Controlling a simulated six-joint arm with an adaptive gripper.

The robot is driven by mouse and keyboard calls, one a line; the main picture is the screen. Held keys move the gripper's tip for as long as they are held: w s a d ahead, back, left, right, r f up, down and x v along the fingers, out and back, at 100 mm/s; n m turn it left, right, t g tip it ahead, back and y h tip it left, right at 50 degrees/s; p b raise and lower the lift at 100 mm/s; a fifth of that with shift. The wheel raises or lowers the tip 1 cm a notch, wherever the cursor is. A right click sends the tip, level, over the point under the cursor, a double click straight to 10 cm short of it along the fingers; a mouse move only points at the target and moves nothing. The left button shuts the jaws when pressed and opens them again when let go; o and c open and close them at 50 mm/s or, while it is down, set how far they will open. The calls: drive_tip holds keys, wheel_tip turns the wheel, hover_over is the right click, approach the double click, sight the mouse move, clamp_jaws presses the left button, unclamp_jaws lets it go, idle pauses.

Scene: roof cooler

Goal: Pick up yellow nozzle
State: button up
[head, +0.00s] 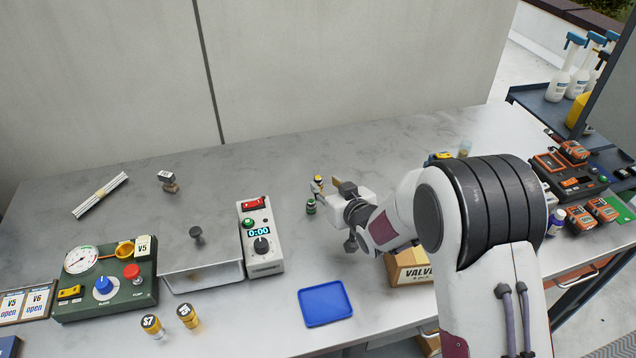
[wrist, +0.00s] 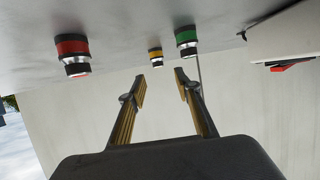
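The yellow nozzle (wrist: 156,57), with a black band and pale tip, shows in the wrist view beyond the gap between my fingertips. In the head view the yellow nozzle (head: 318,179) is at the gripper's end, partly hidden by it. My gripper (wrist: 161,82) is open, with nothing between its fingers; it also shows in the head view (head: 326,187). In the wrist view the green nozzle (wrist: 187,42) is just right of the yellow one and the red nozzle (wrist: 74,53) is farther left.
A grey timer box (head: 262,247), a blue tray (head: 325,303) and a green gauge panel (head: 105,280) stand on the grey bench. A valve carton (head: 408,270) is partly hidden under my arm. The bench behind the nozzles is clear.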

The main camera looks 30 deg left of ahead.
sight(318, 178)
drive_tip(key=shift+w+a+f, duration=0.2)
drive_tip(key=shift+w+a, duration=0.05)
drive_tip(key=shift+a, duration=0.1)
drive_tip(key=shift+w+a, duration=0.1)
drive_tip(key=shift+w, duration=0.05)
drive_tip(key=shift+x, duration=2.45)
drive_tip(key=shift+f, duration=0.1)
clamp_jaws()
